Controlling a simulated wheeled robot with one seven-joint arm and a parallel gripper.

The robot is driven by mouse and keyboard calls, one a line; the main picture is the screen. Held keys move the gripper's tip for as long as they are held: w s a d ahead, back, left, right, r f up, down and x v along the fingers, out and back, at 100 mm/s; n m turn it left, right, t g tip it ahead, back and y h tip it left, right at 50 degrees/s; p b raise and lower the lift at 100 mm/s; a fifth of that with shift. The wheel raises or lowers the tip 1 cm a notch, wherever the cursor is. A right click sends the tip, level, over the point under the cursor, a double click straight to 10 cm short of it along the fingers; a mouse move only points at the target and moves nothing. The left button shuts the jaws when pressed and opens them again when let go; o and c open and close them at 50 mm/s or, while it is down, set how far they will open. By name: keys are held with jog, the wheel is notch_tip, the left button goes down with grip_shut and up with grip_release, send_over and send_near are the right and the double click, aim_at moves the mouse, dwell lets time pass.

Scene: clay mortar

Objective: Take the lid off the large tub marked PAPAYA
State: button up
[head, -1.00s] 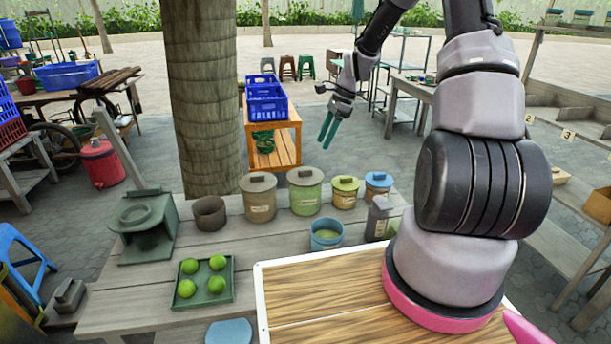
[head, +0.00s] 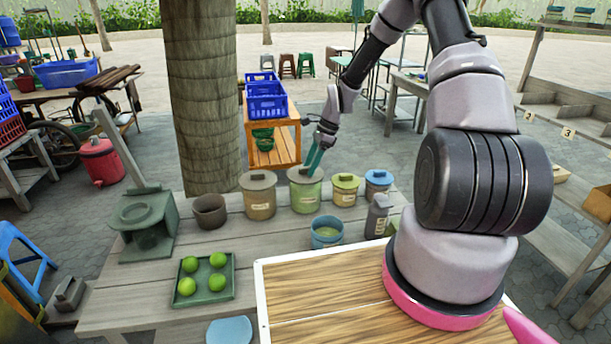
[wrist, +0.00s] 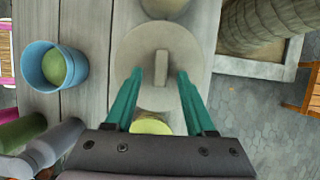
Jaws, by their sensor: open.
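A large green tub (head: 306,199) with a grey-green lid (head: 298,173) stands on the grey plank table. My gripper (head: 314,166) is open and empty, low over this lid. In the wrist view the round lid (wrist: 140,50) has a bar handle (wrist: 161,66), and the gripper's teal fingertips (wrist: 160,74) lie on either side of it. I cannot tell whether they touch the lid. A large tan tub (head: 260,204) with a brown-grey lid stands just left of the green tub. The tub labels are too small to read, so I cannot tell which says PAPAYA.
A smaller yellow-lidded tub (head: 345,195) and a blue-lidded tub (head: 378,180) stand to the right. An open blue pot (head: 326,239) and a grey container (head: 378,213) stand in front. A brown pot (head: 209,212) and a green tray (head: 230,265) holding green fruit are left. A tree trunk rises behind.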

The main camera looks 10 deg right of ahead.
jog(key=shift+c, duration=0.3)
grip_shut()
